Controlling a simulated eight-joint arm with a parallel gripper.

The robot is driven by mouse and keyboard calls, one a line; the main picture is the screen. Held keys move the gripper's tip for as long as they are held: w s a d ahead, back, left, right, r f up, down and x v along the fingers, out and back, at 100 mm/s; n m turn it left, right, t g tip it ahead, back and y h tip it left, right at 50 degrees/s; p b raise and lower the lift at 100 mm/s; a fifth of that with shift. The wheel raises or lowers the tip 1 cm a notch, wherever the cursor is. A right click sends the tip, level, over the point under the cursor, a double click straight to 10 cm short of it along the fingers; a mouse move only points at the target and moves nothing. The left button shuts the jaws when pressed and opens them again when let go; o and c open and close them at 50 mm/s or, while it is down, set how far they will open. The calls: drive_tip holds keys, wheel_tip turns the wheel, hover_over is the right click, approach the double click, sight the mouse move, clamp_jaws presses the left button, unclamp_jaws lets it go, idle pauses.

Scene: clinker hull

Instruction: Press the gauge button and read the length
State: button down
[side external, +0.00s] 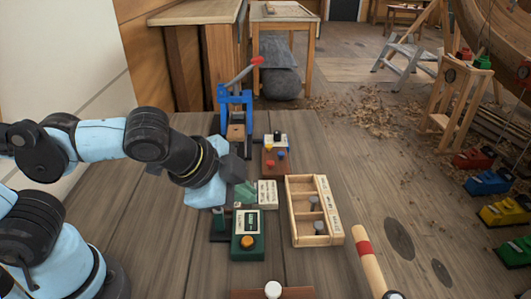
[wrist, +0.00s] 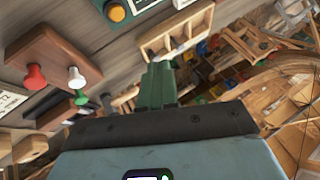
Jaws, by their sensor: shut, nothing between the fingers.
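The gauge (side external: 239,248) is a dark green box on the bench, with a pale panel and an orange button (side external: 247,242) on its near part. The panel's writing is too small to read. In the wrist view the orange button (wrist: 116,12) shows at the top edge, with only part of the gauge around it. My gripper (side external: 244,194) is shut and empty, above the bench and behind the gauge's button in the side view. Its green fingers (wrist: 158,84) are together in the wrist view, apart from the button.
A divided wooden tray (side external: 290,215) stands right of the gauge. A blue lever press (side external: 236,115) and a small block with coloured knobs (side external: 275,160) stand behind. A board with red, white and green knobs (wrist: 55,60) lies at the front. A handled tool (side external: 370,262) is at right.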

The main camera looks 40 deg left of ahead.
sight(246, 241)
drive_tip(key=shift+f, duration=4.25)
drive_tip(key=shift+f, duration=0.15)
drive_tip(key=shift+f, duration=0.3)
drive_tip(key=shift+f, duration=0.45)
drive_tip(key=shift+r, duration=0.9)
drive_tip(key=shift+r, duration=2.5)
